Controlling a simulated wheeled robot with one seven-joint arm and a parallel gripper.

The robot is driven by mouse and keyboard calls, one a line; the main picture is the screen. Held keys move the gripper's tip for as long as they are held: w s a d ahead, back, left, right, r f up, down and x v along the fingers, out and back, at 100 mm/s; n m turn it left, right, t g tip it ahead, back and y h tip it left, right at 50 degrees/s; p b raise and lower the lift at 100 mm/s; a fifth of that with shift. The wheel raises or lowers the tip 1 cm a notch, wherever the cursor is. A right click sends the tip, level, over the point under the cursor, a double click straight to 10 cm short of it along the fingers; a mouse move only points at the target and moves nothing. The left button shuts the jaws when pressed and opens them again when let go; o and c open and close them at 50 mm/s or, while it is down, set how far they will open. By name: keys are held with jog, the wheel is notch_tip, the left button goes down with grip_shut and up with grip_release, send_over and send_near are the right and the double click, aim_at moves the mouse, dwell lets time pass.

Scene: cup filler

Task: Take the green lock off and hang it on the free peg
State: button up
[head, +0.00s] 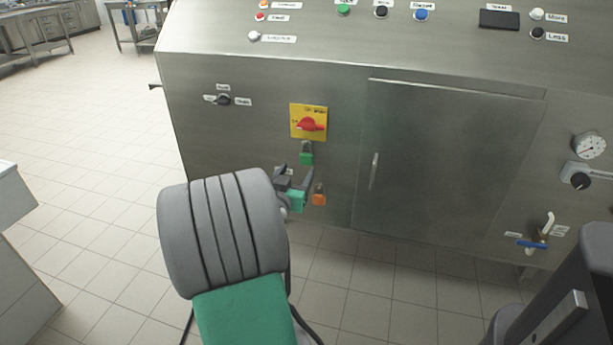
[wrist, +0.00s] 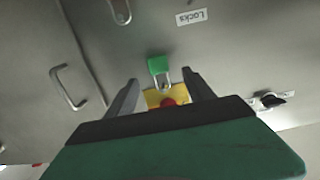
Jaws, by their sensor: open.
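The green lock (head: 307,158) hangs by its shackle at the lower edge of the yellow plate (head: 297,111) with the red switch knob (head: 311,125). In the wrist view, upside down, the green lock (wrist: 158,65) shows between and beyond the fingertips. My gripper (head: 295,170) is open and empty, just below and left of the lock in the head view; its two fingers also show in the wrist view (wrist: 160,77). An orange lock (head: 319,199) hangs lower right. No free peg is visible; my gripper and arm cover part of that area.
A "Locks" label (wrist: 191,17) is on the panel. A cabinet door (head: 445,165) with a vertical handle (head: 374,171) is right of the locks. A small selector knob (head: 224,100) is at upper left. A blue-handled valve (head: 532,243) is at lower right. Tiled floor is open at left.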

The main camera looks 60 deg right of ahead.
aim_at(306, 156)
jog(key=d, duration=0.7)
jog(key=shift+w+d+r, duration=0.1)
jog(key=shift+w+r, duration=0.1)
jog(key=shift+w, duration=0.15)
jog(key=shift+r, duration=0.1)
grip_shut()
